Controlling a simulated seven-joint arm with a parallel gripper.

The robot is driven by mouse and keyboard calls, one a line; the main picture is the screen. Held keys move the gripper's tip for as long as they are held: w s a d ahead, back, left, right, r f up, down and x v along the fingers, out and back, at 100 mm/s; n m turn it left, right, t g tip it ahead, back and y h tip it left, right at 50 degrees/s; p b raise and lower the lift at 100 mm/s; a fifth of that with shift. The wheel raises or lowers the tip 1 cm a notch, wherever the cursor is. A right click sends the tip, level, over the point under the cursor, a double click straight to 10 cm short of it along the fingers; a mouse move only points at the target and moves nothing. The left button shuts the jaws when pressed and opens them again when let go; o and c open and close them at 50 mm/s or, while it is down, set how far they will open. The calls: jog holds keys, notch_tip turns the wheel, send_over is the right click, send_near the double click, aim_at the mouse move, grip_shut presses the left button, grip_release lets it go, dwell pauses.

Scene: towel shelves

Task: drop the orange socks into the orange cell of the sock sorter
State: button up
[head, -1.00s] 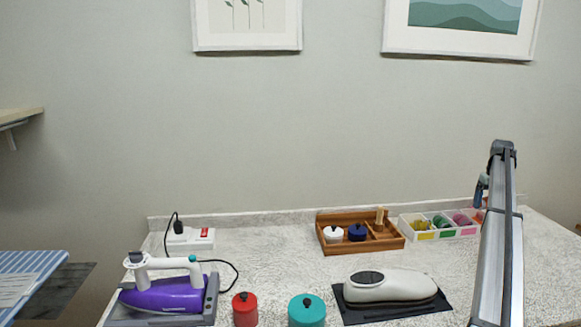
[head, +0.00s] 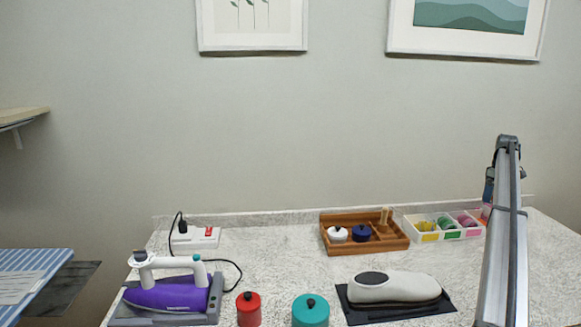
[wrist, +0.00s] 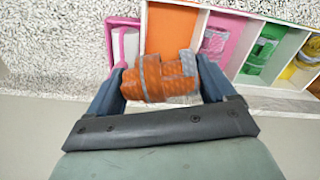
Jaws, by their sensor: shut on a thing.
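My gripper (wrist: 160,80) is shut on the orange socks (wrist: 158,78), a rolled bundle with grey bands, held between its blue fingers. In the wrist view, the socks overlap the near part of the orange cell (wrist: 172,30) of the white sock sorter (wrist: 262,92). The visible far part of that cell is bare. The height of the socks above it is unclear. In the head view, the sorter (head: 441,236) stands at the back right. My arm hides most of its right end, and my gripper (head: 489,188) shows only partly behind the arm.
Pink socks (wrist: 215,42), green socks (wrist: 264,48) and yellow socks (wrist: 308,50) lie in neighbouring cells. A pink-edged object (wrist: 124,45) stands left of the sorter. A wooden tray (head: 336,247) is left of the sorter in the head view; the wall is behind.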

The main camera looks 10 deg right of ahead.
jog(key=shift+f, duration=2.7)
jog(key=o, duration=0.9)
jog(key=shift+c, duration=0.2)
jog(key=shift+r, duration=0.1)
notch_tip(320, 180, up, 12)
jog(key=shift+r, duration=0.85)
